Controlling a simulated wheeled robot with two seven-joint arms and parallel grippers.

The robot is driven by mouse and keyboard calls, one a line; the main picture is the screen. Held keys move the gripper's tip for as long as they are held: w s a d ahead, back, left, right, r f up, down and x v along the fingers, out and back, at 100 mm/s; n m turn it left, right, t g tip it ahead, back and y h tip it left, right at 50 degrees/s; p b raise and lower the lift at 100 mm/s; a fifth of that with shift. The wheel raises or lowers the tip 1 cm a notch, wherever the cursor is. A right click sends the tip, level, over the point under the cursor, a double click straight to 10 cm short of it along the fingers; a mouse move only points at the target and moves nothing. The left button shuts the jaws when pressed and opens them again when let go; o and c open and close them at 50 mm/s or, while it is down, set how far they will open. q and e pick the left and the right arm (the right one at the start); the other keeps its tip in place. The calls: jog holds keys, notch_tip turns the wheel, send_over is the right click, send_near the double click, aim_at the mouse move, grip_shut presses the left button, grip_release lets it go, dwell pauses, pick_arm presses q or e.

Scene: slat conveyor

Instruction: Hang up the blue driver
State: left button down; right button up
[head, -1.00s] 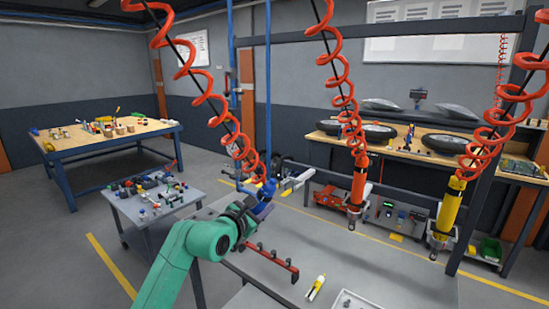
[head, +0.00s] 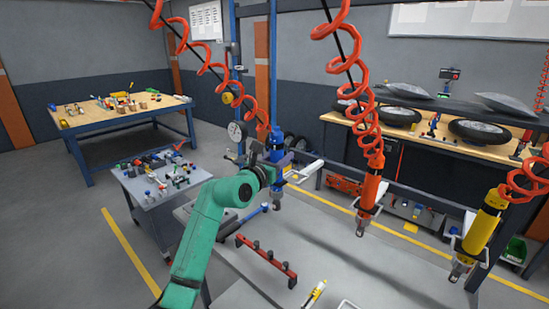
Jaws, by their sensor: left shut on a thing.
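The blue driver (head: 277,137) is upright at the end of a red coiled hose (head: 249,104), above the far left part of the grey bench. My left gripper (head: 270,167) reaches it from the left and is shut on its body, partly hiding it. A white holder arm (head: 304,170) shows just right of the driver; I cannot tell whether they touch. The driver's lower end (head: 277,203) shows below the gripper. My right gripper is not in view.
An orange driver (head: 371,184) and a yellow driver (head: 481,229) hang to the right at similar holders. A red rack (head: 266,258) lies on the bench (head: 345,262). A grey side table (head: 176,205) with small parts stands left of my arm.

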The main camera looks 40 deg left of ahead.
pick_arm(q)
jog(key=x, duration=0.3)
jog(key=d+x, duration=0.1)
jog(key=x, duration=0.2)
jog(key=f+x, duration=0.1)
jog(key=x, duration=0.2)
jog(key=shift+w+d, duration=0.25)
jog(key=shift+w, duration=0.25)
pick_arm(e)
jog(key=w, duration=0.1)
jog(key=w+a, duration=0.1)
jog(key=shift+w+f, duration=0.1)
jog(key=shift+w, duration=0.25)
pick_arm(q)
jog(key=shift+s+r, duration=0.1)
jog(key=shift+s, duration=0.05)
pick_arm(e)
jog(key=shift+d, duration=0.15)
pick_arm(q)
jog(key=shift+d+p, duration=0.1)
jog(key=shift+p, duration=0.3)
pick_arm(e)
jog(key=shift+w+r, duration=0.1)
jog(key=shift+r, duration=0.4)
pick_arm(q)
jog(key=shift+s+p, duration=0.1)
jog(key=shift+p, duration=0.2)
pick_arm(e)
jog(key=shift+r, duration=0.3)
